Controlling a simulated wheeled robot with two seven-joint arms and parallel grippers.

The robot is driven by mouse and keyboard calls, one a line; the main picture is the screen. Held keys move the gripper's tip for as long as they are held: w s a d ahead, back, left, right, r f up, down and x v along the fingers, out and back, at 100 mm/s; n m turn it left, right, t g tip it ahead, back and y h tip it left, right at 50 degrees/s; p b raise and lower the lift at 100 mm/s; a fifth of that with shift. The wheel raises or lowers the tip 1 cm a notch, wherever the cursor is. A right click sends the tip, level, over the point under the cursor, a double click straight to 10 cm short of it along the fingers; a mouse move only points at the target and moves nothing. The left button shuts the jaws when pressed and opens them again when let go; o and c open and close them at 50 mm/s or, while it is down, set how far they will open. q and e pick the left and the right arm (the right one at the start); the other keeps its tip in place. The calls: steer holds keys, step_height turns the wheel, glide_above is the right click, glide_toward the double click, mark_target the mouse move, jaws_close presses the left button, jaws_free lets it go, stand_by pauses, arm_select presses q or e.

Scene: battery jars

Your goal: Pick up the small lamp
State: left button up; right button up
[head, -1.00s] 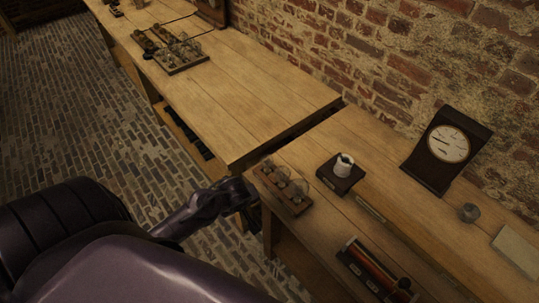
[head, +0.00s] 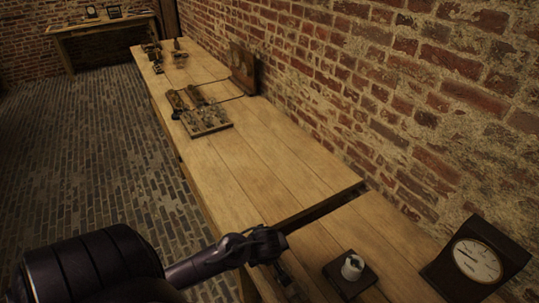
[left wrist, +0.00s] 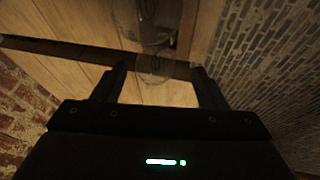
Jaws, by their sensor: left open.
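My left gripper (head: 268,246) is open and empty at the near end of the gap between two benches. It partly hides a dark block (head: 290,281) on the near bench. In the left wrist view the open jaws (left wrist: 161,76) face clear glass pieces, one farther off (left wrist: 150,22) and one between the fingers (left wrist: 154,66); they are dim and I cannot tell if either is the small lamp. A pale round fitting (head: 352,266) stands on a dark square base (head: 343,284) to the right of the gripper. My right gripper is not in view.
A dark clock-like dial (head: 478,261) stands at the right by the brick wall. A tray of small glass pieces (head: 207,120) lies on the long bench (head: 262,165), whose nearer top is clear. Another table (head: 95,28) stands far back.

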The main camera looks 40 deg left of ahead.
arm_select(q)
steer(key=shift+w+x, duration=0.3)
steer(key=shift+x, duration=1.8)
steer(key=shift+r, duration=0.1)
steer(key=c, duration=1.2)
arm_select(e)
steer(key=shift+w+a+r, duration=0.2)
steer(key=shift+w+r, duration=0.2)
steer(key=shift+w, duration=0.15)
